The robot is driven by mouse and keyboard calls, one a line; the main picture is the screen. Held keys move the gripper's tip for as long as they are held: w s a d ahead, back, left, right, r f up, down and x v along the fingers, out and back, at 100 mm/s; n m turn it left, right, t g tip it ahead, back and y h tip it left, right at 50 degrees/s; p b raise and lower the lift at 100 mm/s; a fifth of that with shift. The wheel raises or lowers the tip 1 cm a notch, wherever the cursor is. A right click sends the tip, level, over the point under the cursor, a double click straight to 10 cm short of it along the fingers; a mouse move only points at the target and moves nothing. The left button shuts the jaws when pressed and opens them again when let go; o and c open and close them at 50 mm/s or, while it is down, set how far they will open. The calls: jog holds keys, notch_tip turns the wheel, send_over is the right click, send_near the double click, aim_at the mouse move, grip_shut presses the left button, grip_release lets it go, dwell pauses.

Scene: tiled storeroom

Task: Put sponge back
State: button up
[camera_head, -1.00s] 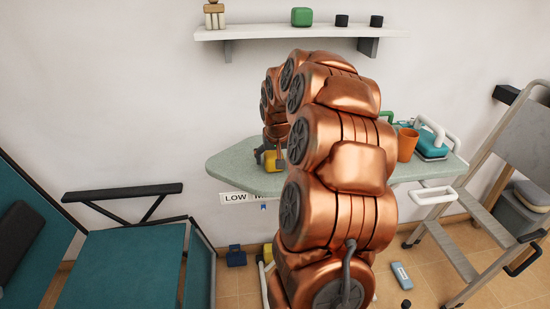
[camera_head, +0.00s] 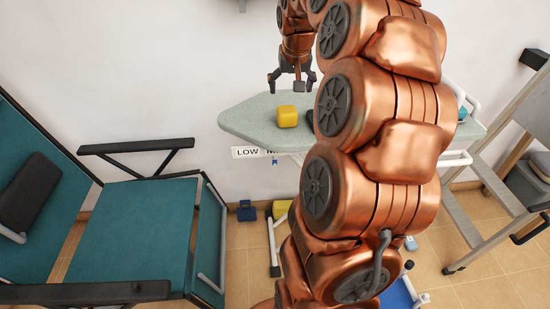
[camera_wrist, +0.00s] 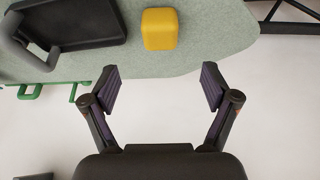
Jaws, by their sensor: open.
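A yellow block (camera_head: 287,117), which looks like the sponge, rests near the left, rounded end of the pale green tabletop (camera_head: 250,122). In the wrist view the block (camera_wrist: 160,29) lies on the tabletop, beyond my fingertips and roughly centred between them. My gripper (camera_head: 291,82) is open and empty, above the block in the head view and apart from it. Both spread fingers show in the wrist view (camera_wrist: 162,88), with bare white wall between them.
A teal chair (camera_head: 135,235) stands at left and a step ladder (camera_head: 490,190) at right. My arm hides much of the tabletop. A dark blue object (camera_head: 246,211) and yellow object (camera_head: 282,209) are below the table.

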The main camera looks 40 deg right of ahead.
jog(key=s+a+f+n+g+y, duration=0.1)
jog(key=s+a+f+n, duration=0.15)
jog(key=a, duration=0.85)
jog(key=s+a+f+n+g+y, duration=0.1)
jog(key=s+a+f+n, duration=0.2)
jog(key=a, duration=0.8)
jog(key=s+a+f+g, duration=0.1)
jog(key=s+a+f, duration=0.1)
jog(key=s+a, duration=0.2)
jog(key=s+a+f+n+g, duration=0.1)
jog(key=s+a+f+g, duration=0.1)
jog(key=s, duration=0.8)
jog(key=s+a+f+n+g, duration=0.1)
jog(key=s+a+f, duration=0.3)
jog(key=s+a, duration=0.2)
jog(key=shift+s+y, duration=0.3)
jog(key=shift+s, duration=0.45)
jog(key=s+p+v, duration=0.2)
jog(key=p+v, duration=1.1)
jog(key=v, duration=0.1)
jog(key=shift+r+t+p, duration=0.3)
jog(key=shift+r+p, duration=0.1)
jog(key=shift+r, duration=0.15)
